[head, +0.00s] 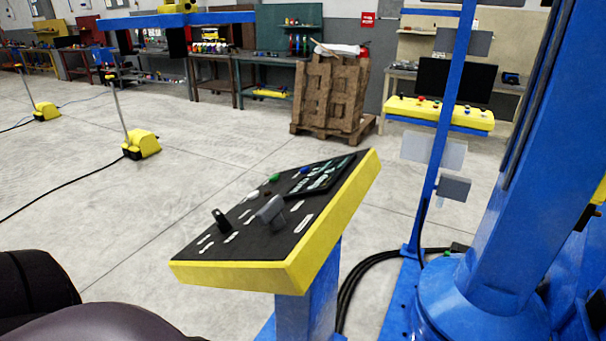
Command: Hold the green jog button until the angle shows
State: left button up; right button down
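The control console (215,250) stands in the middle of the head view, a black sloped panel with a yellow rim on a blue post. A green button (274,178) sits near the panel's far left edge, with nothing touching it. A dark display (320,176) with pale green figures is at the upper right of the panel; its reading is too small and slanted to make out. Neither of my grippers is in view. Dark rounded parts at the lower left appear to be mine.
A black switch (221,220) and a grey lever (268,211) stick up from the panel. A blue column (500,200) rises close on the right, with black cables (352,280) at its base. Open concrete floor (120,220) lies to the left.

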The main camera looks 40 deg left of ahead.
aim_at(273, 178)
jog(key=k+j, duration=0.1)
jog(key=j, duration=0.3)
jog(key=k+j, duration=0.1)
jog(key=j, duration=0.3)
jog(key=k+j, duration=0.1)
jog(key=j, duration=0.3)
jog(key=k+j, duration=0.1)
jog(key=j, duration=0.3)
jog(key=k+j, duration=0.1)
jog(key=j, duration=0.25)
jog(key=k+j, duration=0.1)
jog(key=j, duration=0.3)
jog(key=j+z, duration=0.5)
jog(key=j, duration=0.5)
